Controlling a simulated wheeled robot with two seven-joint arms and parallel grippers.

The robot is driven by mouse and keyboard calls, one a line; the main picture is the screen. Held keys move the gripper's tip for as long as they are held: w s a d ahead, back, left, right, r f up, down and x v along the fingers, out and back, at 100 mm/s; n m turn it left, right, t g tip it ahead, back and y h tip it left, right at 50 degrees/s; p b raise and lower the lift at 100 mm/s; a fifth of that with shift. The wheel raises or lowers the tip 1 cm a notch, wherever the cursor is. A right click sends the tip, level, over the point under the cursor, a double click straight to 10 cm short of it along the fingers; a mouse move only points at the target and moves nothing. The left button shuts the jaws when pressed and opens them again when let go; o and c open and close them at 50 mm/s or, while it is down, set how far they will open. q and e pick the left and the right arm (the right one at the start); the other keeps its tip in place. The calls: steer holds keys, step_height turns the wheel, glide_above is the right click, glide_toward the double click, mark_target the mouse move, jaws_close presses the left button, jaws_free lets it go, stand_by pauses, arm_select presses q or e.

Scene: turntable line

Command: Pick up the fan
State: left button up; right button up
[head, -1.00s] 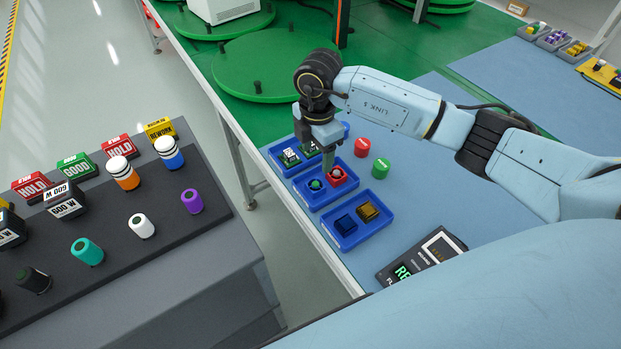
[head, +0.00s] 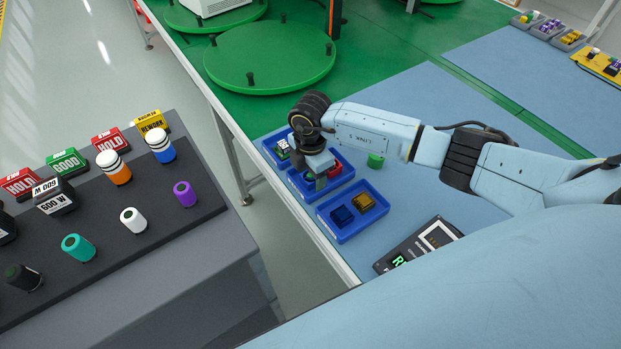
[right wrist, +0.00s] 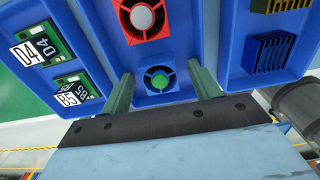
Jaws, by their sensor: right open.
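Two fans lie in the middle blue tray (head: 347,181). One is a red fan with a pale hub (right wrist: 143,17), its red edge also showing in the head view (head: 336,168). My right gripper (head: 320,181) is low over this tray. In the right wrist view its green fingers (right wrist: 161,76) are open, one on each side of the green-hub fan, with gaps between. My left gripper is not in view.
A tray (head: 350,236) with blue and gold heatsinks is nearer, and one with circuit boards (head: 272,150) is beyond. A green cylinder (head: 375,160) and a display device (head: 420,246) stand to the right. A dark bench (head: 150,250) with labelled blocks is at left.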

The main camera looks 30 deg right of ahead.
steer(key=c, duration=1.1)
